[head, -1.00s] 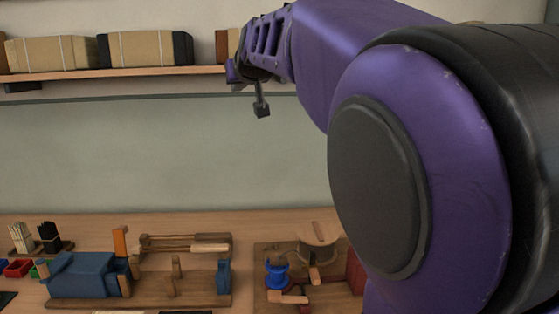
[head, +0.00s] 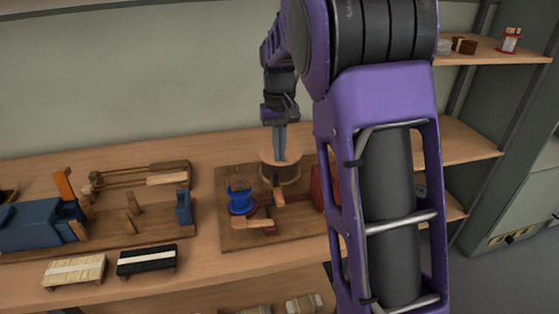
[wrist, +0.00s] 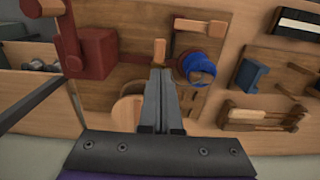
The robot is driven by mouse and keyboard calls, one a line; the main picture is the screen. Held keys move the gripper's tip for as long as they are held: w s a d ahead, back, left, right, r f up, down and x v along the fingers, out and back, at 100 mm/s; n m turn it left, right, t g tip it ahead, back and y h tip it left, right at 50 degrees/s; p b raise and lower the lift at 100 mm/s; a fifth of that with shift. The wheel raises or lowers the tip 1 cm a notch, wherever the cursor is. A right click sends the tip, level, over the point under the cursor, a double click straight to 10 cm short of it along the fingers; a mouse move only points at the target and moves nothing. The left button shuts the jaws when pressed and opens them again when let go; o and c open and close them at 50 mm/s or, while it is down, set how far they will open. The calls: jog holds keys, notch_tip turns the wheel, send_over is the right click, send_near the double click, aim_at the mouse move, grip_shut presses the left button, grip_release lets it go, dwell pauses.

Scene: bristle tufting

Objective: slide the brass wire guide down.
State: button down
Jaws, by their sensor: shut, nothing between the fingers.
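My gripper (head: 280,158) points down over the tufting fixture's board (head: 228,237), at the round wooden drum (head: 279,180). Its fingers are shut and empty, and they also show in the wrist view (wrist: 159,73). There a wooden peg or handle (wrist: 160,50) lies just past the fingertips and a blue spool (wrist: 198,66) sits just right of them. The blue spool is left of the drum in the head view (head: 241,203). I cannot make out the brass wire guide clearly; it may be hidden or too small. Contact between fingers and drum cannot be told.
A red block (wrist: 98,55) stands on the board beside the fingers. A wooden jig with a blue clamp (head: 185,207) stands to the left. Two brushes, one pale (head: 74,271) and one black (head: 146,260), lie at the bench's front. Shelves (head: 480,142) stand at right.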

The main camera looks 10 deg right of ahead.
aim_at(280, 198)
notch_tip(280, 198, down, 12)
jog(key=shift+f+b, duration=0.2)
jog(key=shift+b, duration=0.75)
notch_tip(280, 198, down, 4)
jog(key=shift+r+b, duration=0.2)
jog(key=shift+b, duration=0.65)
jog(key=shift+s, duration=0.1)
